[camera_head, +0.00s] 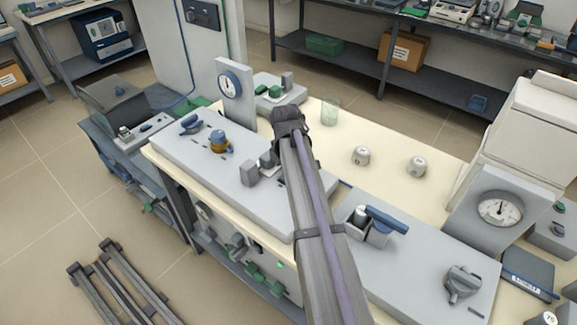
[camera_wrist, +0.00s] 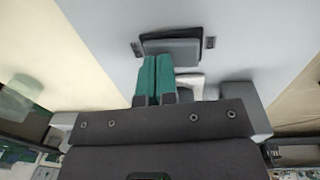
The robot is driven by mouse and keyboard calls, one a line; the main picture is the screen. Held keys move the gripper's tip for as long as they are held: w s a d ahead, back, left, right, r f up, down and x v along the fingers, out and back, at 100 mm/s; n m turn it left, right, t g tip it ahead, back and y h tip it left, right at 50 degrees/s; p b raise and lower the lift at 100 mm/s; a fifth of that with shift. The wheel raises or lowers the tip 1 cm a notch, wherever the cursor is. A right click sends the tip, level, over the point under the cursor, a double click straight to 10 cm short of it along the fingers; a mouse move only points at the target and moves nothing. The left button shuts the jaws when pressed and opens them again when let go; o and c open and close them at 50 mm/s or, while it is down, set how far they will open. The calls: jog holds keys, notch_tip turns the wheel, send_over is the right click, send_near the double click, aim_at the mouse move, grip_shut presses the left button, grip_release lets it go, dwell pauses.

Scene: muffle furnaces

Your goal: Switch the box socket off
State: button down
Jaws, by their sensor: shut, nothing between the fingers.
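My gripper's two green fingers (camera_wrist: 154,78) are shut and empty in the wrist view. Their tips are at the near edge of a dark grey raised piece (camera_wrist: 172,47) on a pale grey panel (camera_wrist: 110,35). A small dark slotted mark sits on each side of that piece. I cannot tell whether the tips touch it, nor whether it is the box socket's switch. In the head view my arm reaches over the bench and hides the fingers. A small grey block (camera_head: 249,174) stands left of the arm on the grey slab (camera_head: 190,150). No switch position is readable.
A white piece (camera_wrist: 190,82) and a grey block (camera_wrist: 240,95) lie close beside the fingers.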

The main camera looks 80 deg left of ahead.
jog(key=shift+d, duration=0.15)
jog(key=shift+s+d+r, duration=0.1)
jog(key=shift+s+d, duration=0.3)
jog(key=shift+s, duration=0.2)
jog(key=shift+p, duration=0.3)
notch_tip(320, 180, up, 14)
jog(key=s+d+p, duration=0.1)
jog(key=p, duration=1.2)
jog(key=shift+s+d+p, duration=0.15)
jog(key=shift+s+p, duration=0.05)
jog(key=shift+p, duration=0.15)
jog(key=b, duration=1.4)
send_near(281, 177)
jog(key=shift+t, duration=0.3)
jog(key=w+a+f, duration=0.1)
jog(key=f, duration=0.1)
jog(key=w+f, duration=0.1)
jog(key=f, duration=0.2)
jog(key=w+a+f, duration=0.1)
jog(key=f, duration=0.1)
jog(key=shift+a+f, duration=0.35)
